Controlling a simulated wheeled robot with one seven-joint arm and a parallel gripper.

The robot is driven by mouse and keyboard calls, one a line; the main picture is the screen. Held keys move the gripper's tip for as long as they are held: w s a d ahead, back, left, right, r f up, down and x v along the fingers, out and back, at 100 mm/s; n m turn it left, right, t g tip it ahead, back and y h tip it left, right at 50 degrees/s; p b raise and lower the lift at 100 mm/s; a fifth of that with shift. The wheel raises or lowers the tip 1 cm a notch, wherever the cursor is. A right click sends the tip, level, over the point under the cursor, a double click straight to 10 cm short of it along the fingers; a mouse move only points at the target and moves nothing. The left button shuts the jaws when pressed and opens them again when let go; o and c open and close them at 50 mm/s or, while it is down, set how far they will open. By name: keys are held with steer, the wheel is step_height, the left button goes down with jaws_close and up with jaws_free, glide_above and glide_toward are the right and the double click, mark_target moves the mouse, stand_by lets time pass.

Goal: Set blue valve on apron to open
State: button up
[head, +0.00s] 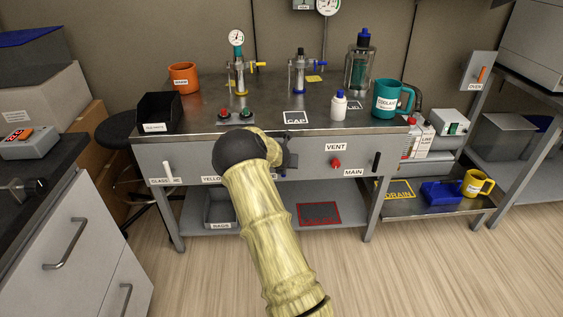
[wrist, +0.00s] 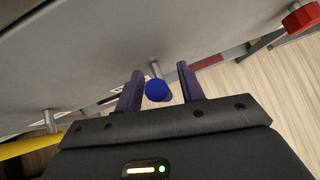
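The blue valve (wrist: 157,91) shows in the wrist view as a round blue handle end on a short grey stem coming out of the grey apron (wrist: 95,50). My gripper (wrist: 160,84) is open, its two dark fingers on either side of the blue handle. There is a visible gap to the right finger; the left finger is closer, and I cannot tell if it touches.
A red knob (head: 336,163) sits on the apron between the VENT and MAIN labels; a red knob also shows in the wrist view (wrist: 302,18). A yellow handle (wrist: 30,145) is at the wrist view's lower left. A white handle (head: 168,171) is at the apron's left.

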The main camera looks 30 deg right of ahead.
steer(key=p+v, duration=0.1)
steer(key=v, duration=1.6)
steer(key=shift+a, duration=0.1)
steer(key=s+a+m+g+y, duration=0.2)
steer(key=s+a+m+y, duration=0.1)
steer(key=s+a+m, duration=0.95)
steer(key=s+a+m+g+y, duration=0.25)
steer(key=s+a+m, duration=0.65)
steer(key=s+m, duration=0.65)
step_height(320, 180, up, 32)
steer(key=w+p, duration=0.2)
steer(key=p, duration=3)
steer(key=shift+d+f+m+p, duration=0.15)
steer(key=shift+f+m+p, duration=0.05)
steer(key=shift+m+p, duration=0.2)
